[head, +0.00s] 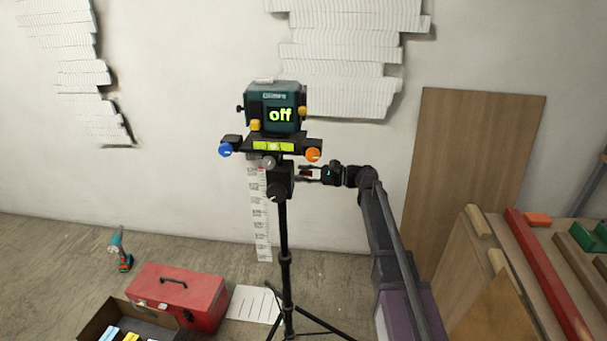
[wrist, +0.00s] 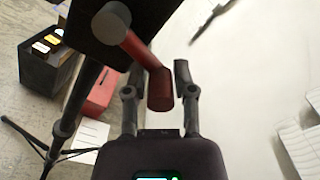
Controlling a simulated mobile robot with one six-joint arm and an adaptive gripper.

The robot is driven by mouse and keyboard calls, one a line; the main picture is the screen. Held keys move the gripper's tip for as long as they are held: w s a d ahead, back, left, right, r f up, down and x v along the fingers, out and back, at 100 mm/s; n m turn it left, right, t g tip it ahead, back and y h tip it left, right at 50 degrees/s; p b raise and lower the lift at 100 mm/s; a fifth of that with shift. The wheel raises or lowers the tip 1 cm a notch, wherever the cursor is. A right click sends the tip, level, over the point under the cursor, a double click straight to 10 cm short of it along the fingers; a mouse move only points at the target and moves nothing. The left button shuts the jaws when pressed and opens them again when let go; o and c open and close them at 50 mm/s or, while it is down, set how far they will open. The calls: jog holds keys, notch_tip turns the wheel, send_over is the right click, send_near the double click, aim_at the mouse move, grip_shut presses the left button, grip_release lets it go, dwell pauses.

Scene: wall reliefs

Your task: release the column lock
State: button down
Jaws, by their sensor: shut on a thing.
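The column lock lever (wrist: 148,65) is a red bar on a grey pivot, mounted on the black column block (head: 281,178) below the instrument head. In the wrist view it slants down to the right, its thick end between the fingers. My gripper (head: 310,174) reaches in from the right beside the block and is shut on the lever; its fingers (wrist: 160,72) stand on either side of the lever end. In the head view the lever is mostly hidden, only a small red patch showing.
The tripod's thin pole (head: 285,255) stands below the block. A white scale strip (head: 262,215) hangs behind it. A red toolbox (head: 178,296), an open box and a drill (head: 120,250) are on the floor at left. Boards and a bench (head: 540,265) fill the right.

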jog(key=shift+r, duration=0.1)
jog(key=shift+w+r+n+p, duration=0.1)
jog(key=shift+r+n+p, duration=0.3)
jog(key=shift+n, duration=0.4)
jog(key=shift+w+r+n+p, duration=0.1)
jog(key=shift+r+n+p, duration=0.25)
jog(key=shift+n, duration=0.45)
jog(key=c, duration=0.5)
grip_release()
jog(key=shift+s, duration=0.1)
jog(key=shift+c, duration=0.2)
jog(key=shift+d, duration=0.1)
jog(key=d, duration=1.1)
jog(key=shift+s+d, duration=0.2)
jog(key=shift+d, duration=0.15)
jog(key=shift+f, duration=0.1)
